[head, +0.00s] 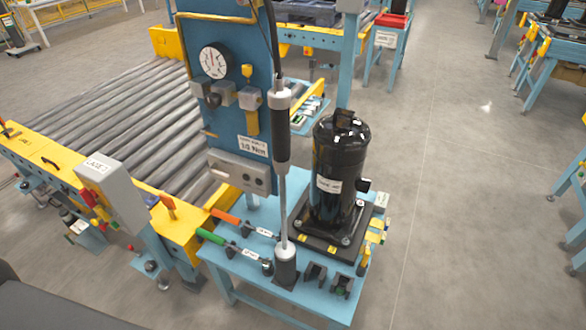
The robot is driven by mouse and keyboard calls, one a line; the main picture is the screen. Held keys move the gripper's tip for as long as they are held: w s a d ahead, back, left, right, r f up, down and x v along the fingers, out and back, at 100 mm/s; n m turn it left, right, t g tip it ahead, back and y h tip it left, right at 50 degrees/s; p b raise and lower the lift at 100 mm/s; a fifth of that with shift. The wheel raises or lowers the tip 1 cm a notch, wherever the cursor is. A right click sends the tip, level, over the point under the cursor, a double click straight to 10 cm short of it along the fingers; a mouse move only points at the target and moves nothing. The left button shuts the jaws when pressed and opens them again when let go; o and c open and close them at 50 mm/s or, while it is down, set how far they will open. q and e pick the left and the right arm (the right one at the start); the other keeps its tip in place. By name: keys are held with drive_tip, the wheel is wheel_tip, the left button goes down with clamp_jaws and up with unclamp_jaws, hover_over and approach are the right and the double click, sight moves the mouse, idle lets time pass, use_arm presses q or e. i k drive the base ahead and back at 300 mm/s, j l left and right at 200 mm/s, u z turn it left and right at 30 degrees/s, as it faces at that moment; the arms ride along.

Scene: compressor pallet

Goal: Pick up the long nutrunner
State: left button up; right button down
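The long nutrunner (282,132) stands upright near the middle of the head view. It has a black body with a pale collar near its top and a long thin grey shaft below. A dark cable rises from its top. The shaft's lower end sits in a black holder (286,266) on the blue table (252,268), so its tip is hidden. The nutrunner stands in front of the blue panel. Neither of my grippers shows in the head view.
A black compressor (340,172) stands on a dark base plate just right of the nutrunner. Orange- and green-handled tools (211,236) lie at the table's left. The blue panel (232,100) carries a gauge. A roller conveyor (120,125) lies left.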

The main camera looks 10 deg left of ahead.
sight(280, 97)
drive_tip(key=z, duration=1)
drive_tip(key=i+l+z, duration=0.15)
drive_tip(key=l, duration=0.35)
drive_tip(key=i+l+z, duration=0.1)
drive_tip(key=i+l, duration=0.2)
drive_tip(key=l, duration=0.15)
drive_tip(key=i+l+z, duration=0.15)
drive_tip(key=l, duration=0.3)
drive_tip(key=i+l+u, duration=0.1)
drive_tip(key=i+u, duration=0.35)
drive_tip(key=i+l+u, duration=0.3)
drive_tip(key=i+u, duration=0.15)
drive_tip(key=i, duration=0.2)
drive_tip(key=i+u, duration=0.25)
drive_tip(key=u, duration=0.2)
drive_tip(key=i+u, duration=0.55)
drive_tip(key=u, duration=0.3)
drive_tip(key=i+u, duration=0.2)
drive_tip(key=u, duration=0.25)
drive_tip(key=i+u, duration=0.2)
drive_tip(key=u, duration=0.25)
drive_tip(key=i+u, duration=0.2)
drive_tip(key=u, duration=0.25)
drive_tip(key=i+u, duration=0.35)
drive_tip(key=k+l, duration=0.05)
drive_tip(key=k, duration=0.05)
